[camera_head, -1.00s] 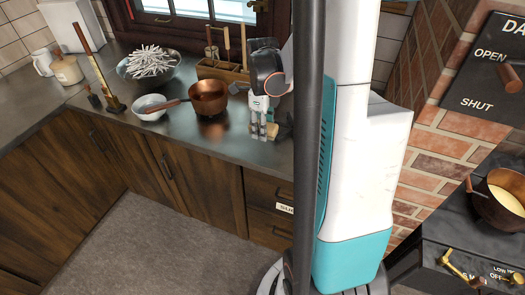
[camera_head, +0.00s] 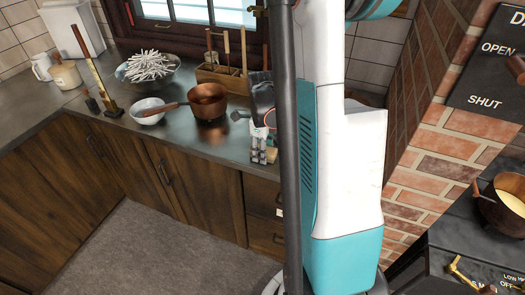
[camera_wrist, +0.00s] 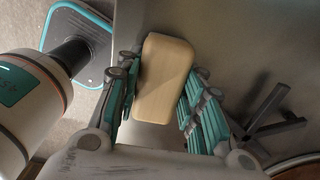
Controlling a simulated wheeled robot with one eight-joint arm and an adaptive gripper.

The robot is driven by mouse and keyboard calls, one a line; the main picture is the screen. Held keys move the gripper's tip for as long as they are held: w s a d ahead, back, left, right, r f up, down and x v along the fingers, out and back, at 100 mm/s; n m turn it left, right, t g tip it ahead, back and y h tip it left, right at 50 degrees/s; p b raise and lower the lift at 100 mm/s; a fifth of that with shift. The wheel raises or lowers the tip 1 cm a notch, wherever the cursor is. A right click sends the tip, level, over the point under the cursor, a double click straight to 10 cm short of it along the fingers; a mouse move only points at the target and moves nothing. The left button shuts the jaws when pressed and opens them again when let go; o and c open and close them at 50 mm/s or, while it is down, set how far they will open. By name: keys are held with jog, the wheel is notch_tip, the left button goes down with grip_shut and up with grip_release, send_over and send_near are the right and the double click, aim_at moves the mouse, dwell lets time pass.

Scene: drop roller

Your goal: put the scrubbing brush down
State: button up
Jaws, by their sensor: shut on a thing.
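The scrubbing brush (camera_wrist: 165,78) shows in the wrist view as a pale wooden block with rounded ends. My gripper (camera_wrist: 160,88) has its teal-padded fingers on both sides of it and is shut on it. Its bristles are not seen. In the head view my gripper (camera_head: 263,151) points down at the front edge of the dark counter (camera_head: 215,142), right of the copper saucepan. There the brush is mostly hidden by my fingers and column. I cannot tell whether it touches the counter.
The copper saucepan (camera_head: 207,103) and a small white bowl (camera_head: 148,111) stand left of my gripper. Behind are a wooden utensil holder (camera_head: 222,78) and a bowl of white strips (camera_head: 148,68). In the wrist view a dark metal piece (camera_wrist: 272,124) lies right of my fingers.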

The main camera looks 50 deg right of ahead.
jog(key=shift+f, duration=0.25)
jog(key=o, duration=1.1)
jog(key=shift+f, duration=0.1)
notch_tip(320, 180, up, 13)
jog(key=p, duration=0.4)
jog(key=shift+f, duration=0.1)
